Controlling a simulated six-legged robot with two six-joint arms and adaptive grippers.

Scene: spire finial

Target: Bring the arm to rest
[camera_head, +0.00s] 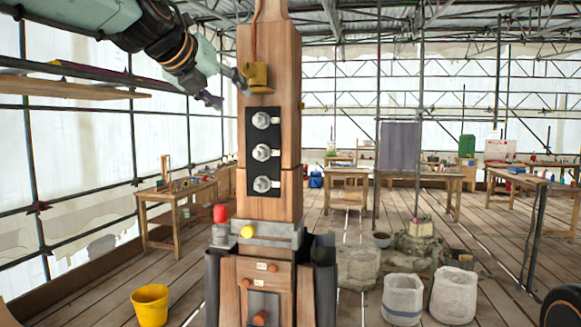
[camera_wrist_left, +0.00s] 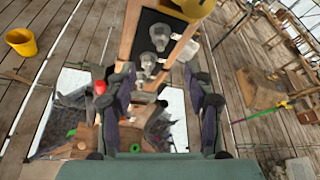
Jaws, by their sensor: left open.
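My left gripper (camera_head: 226,91) is in the upper left of the head view, beside the wooden spire post (camera_head: 270,60). Its jaws are open, and one finger is close to the yellow block (camera_head: 257,77) on the post; I cannot tell if they touch. In the left wrist view the two dark fingers (camera_wrist_left: 163,88) stand apart with nothing held between them. A black plate (camera_head: 264,178) with three silver bolts is on the post's front, and the bolts (camera_wrist_left: 158,40) also show beyond the fingers in the wrist view. My right gripper is not in view.
A yellow bucket (camera_head: 150,304) stands on the plank floor at left. White sacks (camera_head: 402,299) and stone blocks (camera_head: 357,267) stand at right. Workbenches and scaffold poles are behind.

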